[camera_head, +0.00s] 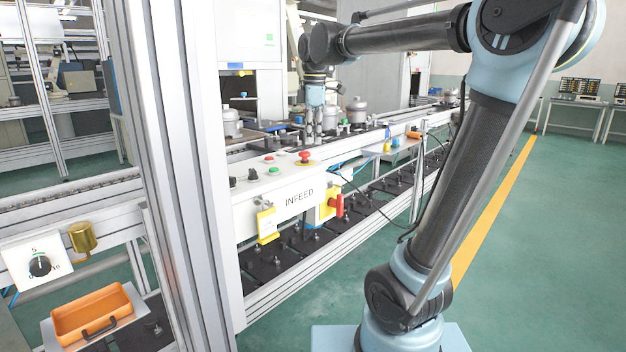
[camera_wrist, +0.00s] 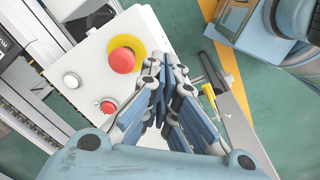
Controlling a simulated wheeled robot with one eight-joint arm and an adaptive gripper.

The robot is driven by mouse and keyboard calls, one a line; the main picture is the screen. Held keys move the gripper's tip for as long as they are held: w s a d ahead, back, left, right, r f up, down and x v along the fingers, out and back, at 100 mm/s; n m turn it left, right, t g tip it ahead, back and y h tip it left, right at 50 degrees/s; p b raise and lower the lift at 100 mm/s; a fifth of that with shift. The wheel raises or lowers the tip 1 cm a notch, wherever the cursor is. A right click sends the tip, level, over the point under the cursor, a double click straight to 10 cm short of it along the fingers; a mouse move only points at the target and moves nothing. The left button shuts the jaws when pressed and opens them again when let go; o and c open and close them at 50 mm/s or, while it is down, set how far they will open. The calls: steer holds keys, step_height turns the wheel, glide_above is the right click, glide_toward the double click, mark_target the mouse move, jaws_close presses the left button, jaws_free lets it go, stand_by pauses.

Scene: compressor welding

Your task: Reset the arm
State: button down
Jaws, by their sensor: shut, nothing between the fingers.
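My gripper (camera_wrist: 170,85) is shut and empty in the wrist view, its fingertips drawn together. It points down beside a white control box (camera_wrist: 88,60) with a red emergency button on a yellow ring (camera_wrist: 123,60). In the head view my gripper (camera_head: 315,138) hangs over the line behind the INFEED panel (camera_head: 290,203), near the red emergency button (camera_head: 304,157). My arm reaches out from the right, bent at the elbow. Whether the fingertips touch the panel cannot be told.
Metal compressors (camera_head: 357,110) stand on the line beside my gripper, another (camera_head: 231,122) to its left. An aluminium post (camera_head: 185,170) rises in front. An orange tray (camera_head: 92,313) sits lower left. Green floor with a yellow stripe (camera_head: 500,205) is clear at right.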

steer(key=s+d+f+m, duration=0.6)
steer(key=s+f, duration=0.1)
steer(key=f, duration=0.2)
steer(key=s+d+f+m+t, duration=0.1)
steer(key=s+d+f+m, duration=0.5)
steer(key=f, duration=0.4)
steer(key=s+d+f+m, duration=0.7)
steer(key=f, duration=0.3)
steer(key=shift+s+d, duration=0.25)
steer(key=shift+s, duration=0.15)
steer(key=shift+w+f, duration=0.25)
steer(key=shift+w, duration=0.2)
